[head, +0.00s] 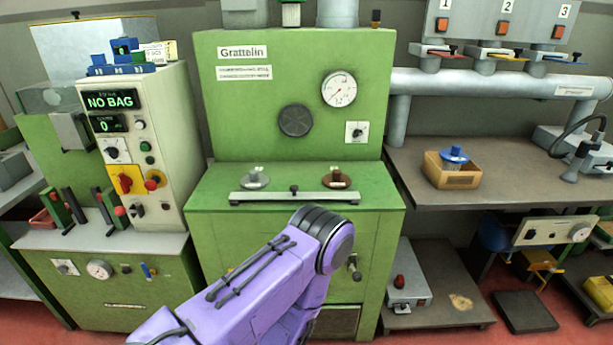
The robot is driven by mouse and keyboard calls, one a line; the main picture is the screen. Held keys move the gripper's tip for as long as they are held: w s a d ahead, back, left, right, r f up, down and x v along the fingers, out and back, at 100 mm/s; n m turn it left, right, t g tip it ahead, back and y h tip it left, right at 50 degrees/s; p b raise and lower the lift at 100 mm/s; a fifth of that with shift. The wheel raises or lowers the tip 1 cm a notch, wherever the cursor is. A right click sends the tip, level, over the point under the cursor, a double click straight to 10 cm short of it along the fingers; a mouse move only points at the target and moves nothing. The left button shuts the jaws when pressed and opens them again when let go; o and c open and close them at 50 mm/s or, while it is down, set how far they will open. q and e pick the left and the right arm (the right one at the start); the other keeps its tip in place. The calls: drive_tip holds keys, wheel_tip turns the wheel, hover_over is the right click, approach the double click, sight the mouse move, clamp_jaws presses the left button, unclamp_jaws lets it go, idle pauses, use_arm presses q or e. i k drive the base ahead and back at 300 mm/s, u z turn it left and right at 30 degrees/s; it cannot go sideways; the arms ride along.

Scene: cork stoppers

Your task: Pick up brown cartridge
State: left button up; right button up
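A brown, disc-shaped piece with a small pale label, which looks like the brown cartridge (337,179), sits on the green machine's ledge at the right. A similar grey piece (255,179) sits on the same ledge to its left. My purple arm reaches up from the bottom left, and its dark-ringed joint is in front of the machine, below the brown piece. Neither gripper shows in the head view. I cannot tell whether either is open or shut, and nothing visible touches the brown piece.
A metal bar (270,197) with a small dark knob runs along the ledge's front. The green machine (220,130) rises behind the ledge. A control cabinet (165,190) stands to the left. On the right, a bench (420,160) holds a wooden box (452,178) with a blue-topped item.

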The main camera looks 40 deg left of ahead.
sight(335, 180)
drive_tip(key=u, duration=0.85)
drive_tip(key=i, duration=1.05)
drive_tip(key=u, duration=1)
